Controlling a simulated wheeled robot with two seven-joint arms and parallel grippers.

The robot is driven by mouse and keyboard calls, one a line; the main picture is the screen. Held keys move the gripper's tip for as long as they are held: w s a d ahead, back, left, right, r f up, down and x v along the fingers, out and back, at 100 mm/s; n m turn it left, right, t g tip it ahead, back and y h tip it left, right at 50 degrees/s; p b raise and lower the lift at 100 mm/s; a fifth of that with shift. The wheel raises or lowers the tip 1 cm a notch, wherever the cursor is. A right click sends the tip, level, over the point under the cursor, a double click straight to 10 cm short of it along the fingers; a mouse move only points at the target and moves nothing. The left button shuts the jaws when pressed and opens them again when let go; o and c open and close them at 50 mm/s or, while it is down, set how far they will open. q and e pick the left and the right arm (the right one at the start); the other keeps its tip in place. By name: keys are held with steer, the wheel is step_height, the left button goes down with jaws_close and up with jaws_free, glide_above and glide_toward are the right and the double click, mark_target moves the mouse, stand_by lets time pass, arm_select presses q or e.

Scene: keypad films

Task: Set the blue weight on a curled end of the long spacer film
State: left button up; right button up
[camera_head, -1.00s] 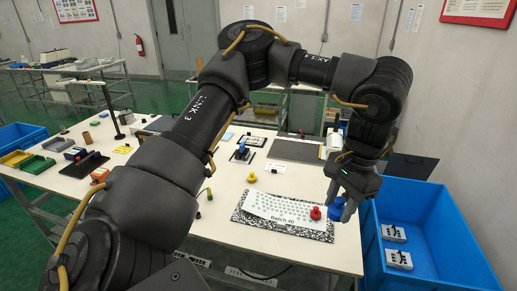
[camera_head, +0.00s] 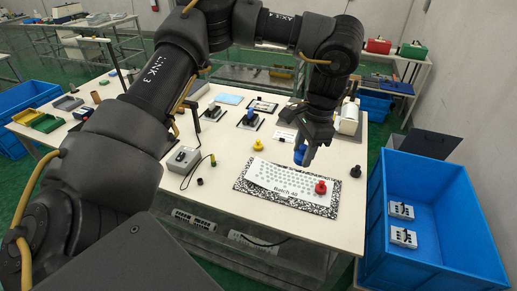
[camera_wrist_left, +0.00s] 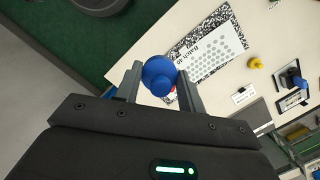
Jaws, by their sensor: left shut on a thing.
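A long white film (camera_head: 285,181) with rows of grey dots and the print "Batch 40" lies on a black-and-white speckled board (camera_head: 243,185); the wrist view shows the film (camera_wrist_left: 210,52) too. Its left end looks slightly raised. A red weight (camera_head: 321,187) stands on its right end. My left gripper (camera_head: 303,154) is shut on the blue weight (camera_head: 299,156), above the table by the board's back edge. The wrist view shows the blue weight (camera_wrist_left: 158,76) between the fingers, hiding most of the red one. My right gripper is not in view.
A yellow weight (camera_head: 258,145) stands behind the board and a black one (camera_head: 360,172) to its right. A grey box (camera_head: 184,159) with a cable lies to the left. A blue crate (camera_head: 432,192) stands beside the table's right edge. Bare tabletop lies in front of the board.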

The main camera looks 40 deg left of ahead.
arm_select(q)
steer(key=w+a+f+m, duration=0.4)
steer(key=w+f, duration=0.1)
steer(key=m+t+b, duration=0.1)
steer(key=m+t, duration=0.1)
steer(key=m, duration=1)
glide_above(259, 170)
step_height(259, 170, down, 13)
steer(key=shift+y, duration=0.3)
steer(key=f+b, duration=0.1)
steer(key=f, duration=0.1)
steer(key=f+b, duration=0.3)
steer(key=b, duration=0.1)
steer(key=shift+d+f, duration=0.25)
steer(key=shift+f, duration=0.15)
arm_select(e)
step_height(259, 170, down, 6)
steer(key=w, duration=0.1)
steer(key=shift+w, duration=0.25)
arm_select(q)
steer(key=shift+s+f, duration=0.1)
steer(key=shift+f, duration=0.05)
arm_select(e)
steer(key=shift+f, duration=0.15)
arm_select(q)
steer(key=shift+f+b, duration=0.9)
steer(key=shift+f, duration=1.05)
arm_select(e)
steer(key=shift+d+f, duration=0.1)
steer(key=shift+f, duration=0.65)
